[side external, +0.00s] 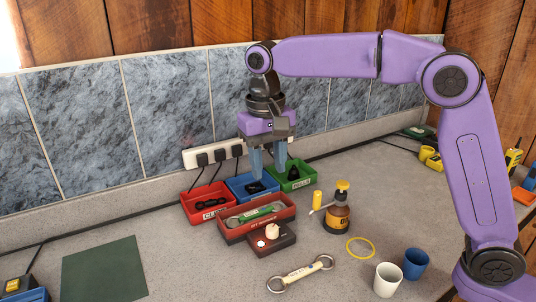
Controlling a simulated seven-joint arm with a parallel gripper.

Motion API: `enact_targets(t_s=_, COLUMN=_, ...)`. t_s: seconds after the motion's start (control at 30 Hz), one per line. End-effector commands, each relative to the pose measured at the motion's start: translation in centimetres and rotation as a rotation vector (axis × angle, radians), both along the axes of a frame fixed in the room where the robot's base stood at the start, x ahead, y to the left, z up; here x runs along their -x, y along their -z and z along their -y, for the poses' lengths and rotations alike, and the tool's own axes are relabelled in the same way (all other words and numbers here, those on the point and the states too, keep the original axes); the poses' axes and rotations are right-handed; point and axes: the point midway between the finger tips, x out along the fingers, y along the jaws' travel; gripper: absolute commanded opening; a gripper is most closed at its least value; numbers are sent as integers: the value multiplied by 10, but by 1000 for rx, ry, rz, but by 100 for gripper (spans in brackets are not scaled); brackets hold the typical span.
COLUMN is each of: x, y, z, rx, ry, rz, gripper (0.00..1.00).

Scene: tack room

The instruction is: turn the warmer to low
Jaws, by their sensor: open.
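A small dark brown box (285,241) stands on the counter in front of the red tray, and I take it to be the warmer. A pale round knob (271,231) sits on its top, with a smaller white spot beside it. The knob's setting and any marks are too small to read. My gripper (268,174) points down with its fingers apart, over the blue bin (240,183), behind and above the brown box. I see nothing between the fingers; they hide part of the bins behind them.
A red bin (192,212) and a green bin (301,184) flank the blue one. A long red tray (232,234) holds a green tool. A brown bottle (337,216), yellow ring (360,248), wrench-like tool (300,273) and two cups (388,279) stand or lie to the right and front.

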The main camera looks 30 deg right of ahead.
Motion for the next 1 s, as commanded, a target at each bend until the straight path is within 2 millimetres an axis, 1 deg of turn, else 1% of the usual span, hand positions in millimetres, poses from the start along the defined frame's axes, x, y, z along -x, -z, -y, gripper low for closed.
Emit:
enact_targets(t_s=0.1, x=0, y=-11, z=0, rx=-1, ry=0, rz=1, gripper=42)
enact_targets(t_s=0.23, x=0, y=-16, z=0, rx=0, ry=0, rz=0, gripper=42)
enact_targets(t_s=0.77, x=1, y=-16, z=0, rx=0, ry=-4, rz=0, gripper=42)
enact_targets(t_s=0.87, x=6, y=-15, z=1, rx=-1, ry=-30, rz=-1, gripper=42)
enact_targets(t_s=1.0, x=23, y=-11, z=9, rx=-6, ry=-117, rz=-2, gripper=42)
